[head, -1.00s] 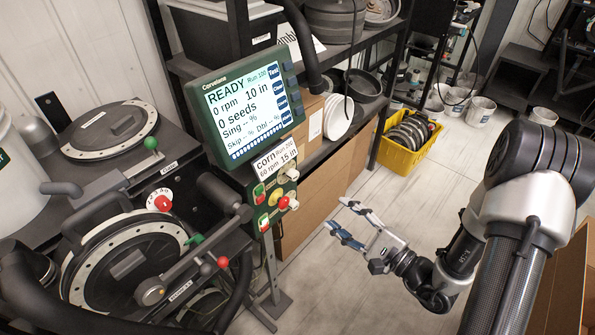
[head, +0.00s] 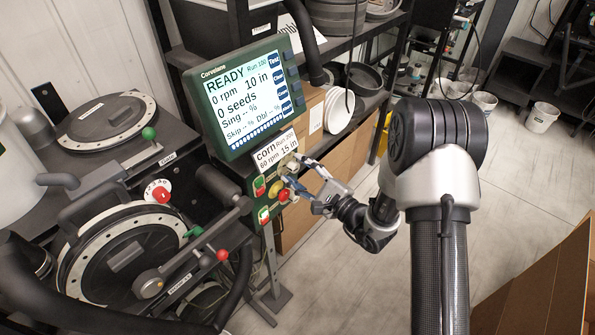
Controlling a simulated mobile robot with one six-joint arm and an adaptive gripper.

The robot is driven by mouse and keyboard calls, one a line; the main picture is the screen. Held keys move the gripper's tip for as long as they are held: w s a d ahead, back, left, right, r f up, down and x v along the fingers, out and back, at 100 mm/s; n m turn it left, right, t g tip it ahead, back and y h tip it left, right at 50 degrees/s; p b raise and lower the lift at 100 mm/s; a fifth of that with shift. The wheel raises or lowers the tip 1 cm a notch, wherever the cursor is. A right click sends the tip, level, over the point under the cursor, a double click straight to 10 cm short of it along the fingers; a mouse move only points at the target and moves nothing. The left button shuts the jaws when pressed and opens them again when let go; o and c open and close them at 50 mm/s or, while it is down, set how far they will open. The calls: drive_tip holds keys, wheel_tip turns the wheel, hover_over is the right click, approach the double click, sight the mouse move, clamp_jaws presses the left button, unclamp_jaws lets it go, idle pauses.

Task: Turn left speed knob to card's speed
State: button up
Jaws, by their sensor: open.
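The monitor (head: 250,93) reads READY, 0 rpm, 10 in and 0 seeds. The card (head: 275,149) below it reads corn, 60 rpm, 15 in; its run number is hard to read. Under the card is a small control panel (head: 265,208). A pale knob (head: 290,167) is at its upper right, partly behind my fingers. I cannot tell its setting or clearly separate a left knob from a right one. My gripper (head: 294,171) is open, with its fingertips at the panel's right side around the pale knob. I cannot tell whether they touch it.
A yellow button (head: 274,189) and a red one (head: 284,195) sit close below my fingers. Green-and-red switches (head: 259,184) are at the panel's left edge. The seed meter (head: 115,260) with levers stands at left. A shelf is behind; open floor (head: 345,265) lies to the right.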

drive_tip(key=shift+w+a, duration=0.3)
drive_tip(key=shift+a, duration=0.05)
drive_tip(key=c, duration=1.1)
